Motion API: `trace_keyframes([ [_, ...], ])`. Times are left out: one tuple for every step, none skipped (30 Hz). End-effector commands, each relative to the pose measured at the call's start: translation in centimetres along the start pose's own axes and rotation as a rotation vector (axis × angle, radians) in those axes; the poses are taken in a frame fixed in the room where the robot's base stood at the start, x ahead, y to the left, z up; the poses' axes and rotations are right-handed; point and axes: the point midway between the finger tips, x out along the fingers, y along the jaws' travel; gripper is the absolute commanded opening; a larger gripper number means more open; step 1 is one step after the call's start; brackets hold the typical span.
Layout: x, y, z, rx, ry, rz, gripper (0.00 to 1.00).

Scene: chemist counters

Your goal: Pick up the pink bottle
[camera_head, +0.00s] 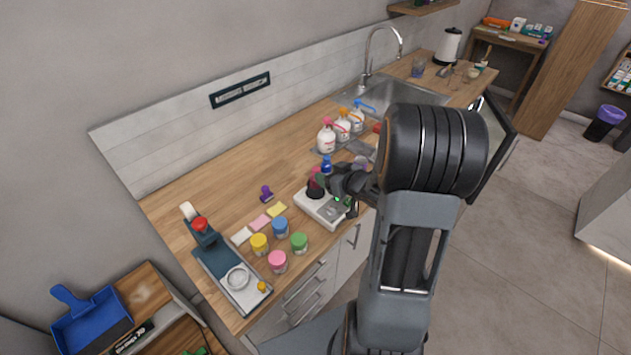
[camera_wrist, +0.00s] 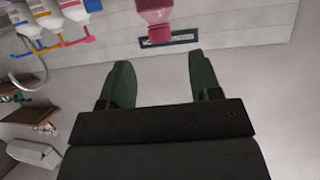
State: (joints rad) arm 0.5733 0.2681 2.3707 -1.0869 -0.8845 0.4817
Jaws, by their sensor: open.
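The pink bottle (camera_wrist: 154,14) shows at the top of the wrist view, upside down in that picture, with its darker cap toward my fingers and its other end cut off by the frame. My gripper (camera_wrist: 160,60) is open, its two green fingers spread and nothing between them. The bottle is ahead of the gap, roughly in line with it, and looks apart from the fingers. In the head view a dark pink top (camera_head: 315,175), apparently this bottle's, shows just left of my gripper (camera_head: 338,181). My wrist and arm hide part of that area.
A white scale (camera_head: 318,210) sits below my gripper. A blue bottle (camera_head: 326,165) and several white pump bottles (camera_head: 326,138) stand behind. Coloured-lid jars (camera_head: 278,262) and a dark stand (camera_head: 200,232) are at the left. The counter's middle left (camera_head: 235,190) is clear.

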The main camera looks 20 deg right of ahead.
Motion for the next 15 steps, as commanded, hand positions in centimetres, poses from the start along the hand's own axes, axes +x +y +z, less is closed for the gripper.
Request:
trace_keyframes([
  [0.9, -0.1, 0.0, 0.001, -0.002, -0.003, 0.58],
  [1.3, -0.1, 0.0, 0.0, -0.002, -0.003, 0.58],
  [1.8, 0.0, 0.0, 0.0, -0.002, -0.001, 0.58],
  [2.1, 0.0, 0.0, -0.001, -0.002, -0.001, 0.58],
  [2.4, 0.0, 0.0, -0.001, -0.002, 0.0, 0.58],
  [2.7, 0.0, 0.0, 0.0, -0.002, 0.0, 0.58],
  [2.8, 0.0, 0.0, 0.0, -0.002, 0.001, 0.58],
  [3.0, 0.0, 0.0, 0.0, -0.002, 0.001, 0.58],
  [3.1, 0.0, 0.0, 0.0, -0.001, 0.002, 0.58],
  [3.2, 0.0, 0.0, 0.0, -0.001, 0.002, 0.58],
  [3.3, 0.0, -0.1, -0.001, -0.001, 0.002, 0.58],
  [3.6, 0.0, -0.1, 0.0, -0.001, 0.002, 0.58],
  [3.9, 0.0, -0.1, 0.0, -0.002, 0.001, 0.58],
  [4.2, -0.1, -0.1, 0.0, -0.003, -0.001, 0.58],
  [4.8, -0.1, -0.2, 0.0, -0.002, 0.0, 0.58],
])
